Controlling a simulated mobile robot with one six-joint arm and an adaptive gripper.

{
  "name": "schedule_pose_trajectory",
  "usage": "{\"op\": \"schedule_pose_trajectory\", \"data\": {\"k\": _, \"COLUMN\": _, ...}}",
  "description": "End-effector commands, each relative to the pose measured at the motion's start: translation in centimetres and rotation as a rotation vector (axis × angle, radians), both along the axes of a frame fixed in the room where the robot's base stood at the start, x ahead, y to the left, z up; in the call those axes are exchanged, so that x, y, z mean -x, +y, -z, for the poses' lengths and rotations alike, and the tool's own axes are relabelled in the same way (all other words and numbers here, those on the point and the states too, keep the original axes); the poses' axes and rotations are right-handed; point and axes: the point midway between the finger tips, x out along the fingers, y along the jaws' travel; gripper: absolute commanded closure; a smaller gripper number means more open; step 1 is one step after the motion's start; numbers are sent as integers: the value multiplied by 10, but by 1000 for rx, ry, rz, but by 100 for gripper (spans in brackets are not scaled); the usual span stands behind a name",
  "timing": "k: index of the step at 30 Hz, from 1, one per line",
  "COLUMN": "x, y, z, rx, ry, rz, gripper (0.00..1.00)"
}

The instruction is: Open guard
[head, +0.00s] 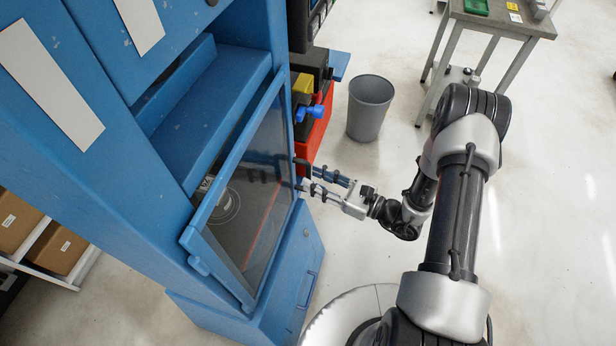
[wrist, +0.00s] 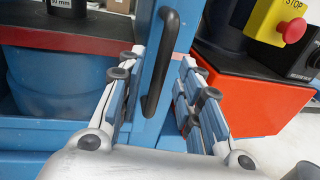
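The guard (head: 246,185) is a blue-framed door with a clear pane on the front of the blue machine, in the middle of the head view. Its black bar handle (head: 303,166) is on the right edge of the frame. In the wrist view the handle (wrist: 162,62) stands upright on a blue frame strip. My gripper (head: 311,181) is at the handle, its fingers open. In the wrist view the fingers (wrist: 158,80) lie to the left and right of the handle, with gaps on both sides. I cannot tell whether the guard is slightly ajar.
A red unit (head: 317,128) with a yellow box stands right of the guard; its red emergency stop (wrist: 294,31) shows in the wrist view. A grey bin (head: 370,107) and a workbench (head: 500,22) stand farther back. The floor at right is clear.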

Motion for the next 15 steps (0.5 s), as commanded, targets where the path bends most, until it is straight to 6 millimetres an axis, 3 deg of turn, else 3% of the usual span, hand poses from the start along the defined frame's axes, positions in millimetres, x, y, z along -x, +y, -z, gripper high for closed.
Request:
{"op": "schedule_pose_trajectory", "data": {"k": 6, "x": -14, "y": 22, "z": 0, "rx": 0, "ry": -1, "rz": -2, "gripper": 67}}
{"op": "schedule_pose_trajectory", "data": {"k": 15, "x": -17, "y": 26, "z": 0, "rx": -1, "ry": -1, "rz": 0, "gripper": 67}}
